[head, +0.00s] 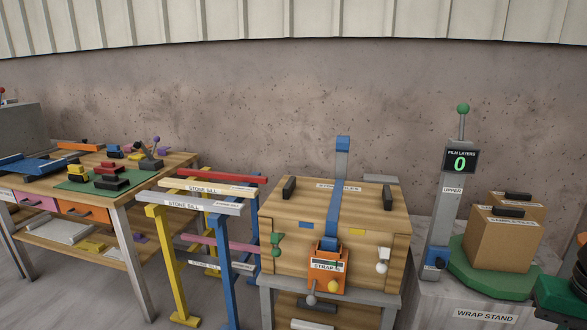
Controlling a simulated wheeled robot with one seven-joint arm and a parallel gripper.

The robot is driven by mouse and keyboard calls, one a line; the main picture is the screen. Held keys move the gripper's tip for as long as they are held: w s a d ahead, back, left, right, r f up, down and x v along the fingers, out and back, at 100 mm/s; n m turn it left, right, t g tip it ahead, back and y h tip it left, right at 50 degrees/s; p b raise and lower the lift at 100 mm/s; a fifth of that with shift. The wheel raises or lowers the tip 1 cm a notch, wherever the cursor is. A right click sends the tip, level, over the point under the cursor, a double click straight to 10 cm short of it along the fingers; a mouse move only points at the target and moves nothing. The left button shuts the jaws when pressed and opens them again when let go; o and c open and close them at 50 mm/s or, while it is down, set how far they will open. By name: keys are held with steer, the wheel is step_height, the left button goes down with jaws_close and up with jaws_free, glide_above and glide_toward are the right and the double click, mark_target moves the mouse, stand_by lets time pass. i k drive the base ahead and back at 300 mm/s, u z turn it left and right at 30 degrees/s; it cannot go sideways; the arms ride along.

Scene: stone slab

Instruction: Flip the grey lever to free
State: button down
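A grey lever with a ball end (311,292) hangs at the lower left of an orange strap buckle (329,252), pointing down. The buckle is on the front of a wooden crate (375,212) and carries a partly readable "STRAP" label. A blue strap (336,215) runs over the crate lid down to the buckle. A yellow knob (333,286) sits beside the grey lever. No "free" marking is readable. My gripper is not in view.
A pale ball-ended latch (382,262) and a green latch (277,246) flank the crate front. A rack with coloured bars (205,205) stands close left, beyond it a workbench (135,205). A wrap stand (480,302) with a grey post (446,220) stands right.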

mark_target(311, 300)
steer(key=k, duration=0.65)
steer(key=u, duration=0.5)
steer(key=i, duration=1.25)
steer(key=u, duration=0.15)
